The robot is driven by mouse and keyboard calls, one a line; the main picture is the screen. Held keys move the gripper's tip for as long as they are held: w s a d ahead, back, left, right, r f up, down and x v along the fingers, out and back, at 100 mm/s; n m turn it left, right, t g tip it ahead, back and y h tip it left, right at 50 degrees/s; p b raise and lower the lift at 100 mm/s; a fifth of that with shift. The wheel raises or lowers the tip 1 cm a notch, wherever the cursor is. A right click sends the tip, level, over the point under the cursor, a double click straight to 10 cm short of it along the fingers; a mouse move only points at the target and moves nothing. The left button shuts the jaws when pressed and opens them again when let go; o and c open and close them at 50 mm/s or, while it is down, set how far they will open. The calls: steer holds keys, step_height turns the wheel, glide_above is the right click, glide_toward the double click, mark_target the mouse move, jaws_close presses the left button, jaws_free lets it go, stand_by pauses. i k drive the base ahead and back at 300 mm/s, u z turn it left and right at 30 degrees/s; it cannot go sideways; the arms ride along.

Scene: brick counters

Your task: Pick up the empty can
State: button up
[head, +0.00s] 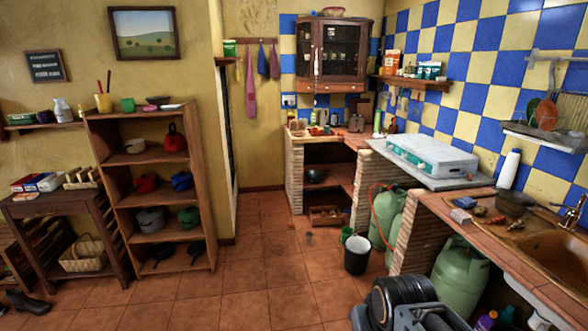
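I cannot pick out the empty can for certain. A small greyish thing (308,238) lies on the tiled floor in the middle of the head view, left of the black bucket (356,256); it is too small to tell whether it is a can. Part of my own arm, black and grey, shows at the bottom right of the middle. The fingers of my gripper do not show, so its place relative to any can is hidden.
A wooden shelf (148,198) with pots and a side table (62,207) stand on the left. Brick counters, green gas cylinders (459,278) and a sink (555,250) line the right. The tiled floor (255,275) between is mostly clear.

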mark_target(310, 235)
steer(key=z, duration=0.25)
steer(key=i, duration=2.25)
steer(key=u, duration=0.65)
steer(key=i, duration=2)
steer(key=u, duration=0.6)
